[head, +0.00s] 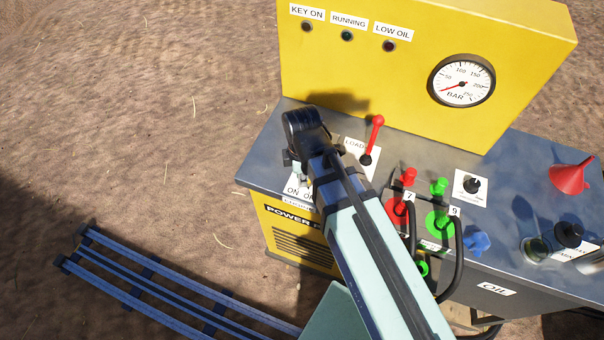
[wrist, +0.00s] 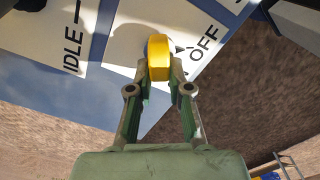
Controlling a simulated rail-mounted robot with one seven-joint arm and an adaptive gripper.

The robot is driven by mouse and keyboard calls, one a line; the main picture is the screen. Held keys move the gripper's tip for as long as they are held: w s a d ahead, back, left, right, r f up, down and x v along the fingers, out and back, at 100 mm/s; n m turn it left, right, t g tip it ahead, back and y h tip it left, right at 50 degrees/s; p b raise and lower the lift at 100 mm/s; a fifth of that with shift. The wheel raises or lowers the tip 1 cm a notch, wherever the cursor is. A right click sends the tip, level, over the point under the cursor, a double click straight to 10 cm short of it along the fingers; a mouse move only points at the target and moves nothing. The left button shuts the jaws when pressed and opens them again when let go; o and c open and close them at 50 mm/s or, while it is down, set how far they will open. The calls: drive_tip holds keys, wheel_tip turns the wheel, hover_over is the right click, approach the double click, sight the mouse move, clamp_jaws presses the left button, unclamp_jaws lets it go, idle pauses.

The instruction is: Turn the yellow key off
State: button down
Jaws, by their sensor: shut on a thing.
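The yellow key (wrist: 159,57) is in the middle of the wrist view, in front of a white label plate (wrist: 124,42) with the word OFF to its right. My gripper (wrist: 160,72) is shut on the key, one finger on each side of it. In the head view my gripper (head: 298,168) is over the left end of the machine's top, above a white label reading ON and partly covered letters (head: 296,190). My arm hides the key there. The key's exact angle against the label marks is hard to tell.
A red-knobbed lever (head: 374,134) stands just right of my gripper. The yellow panel (head: 400,50) with three lamps and a pressure gauge (head: 461,82) rises behind. Red and green couplings with black hoses (head: 458,262) lie right of my arm.

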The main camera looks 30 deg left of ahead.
idle(0.4)
drive_tip(key=c, duration=1.1)
unclamp_jaws()
wheel_tip(320, 180, up, 12)
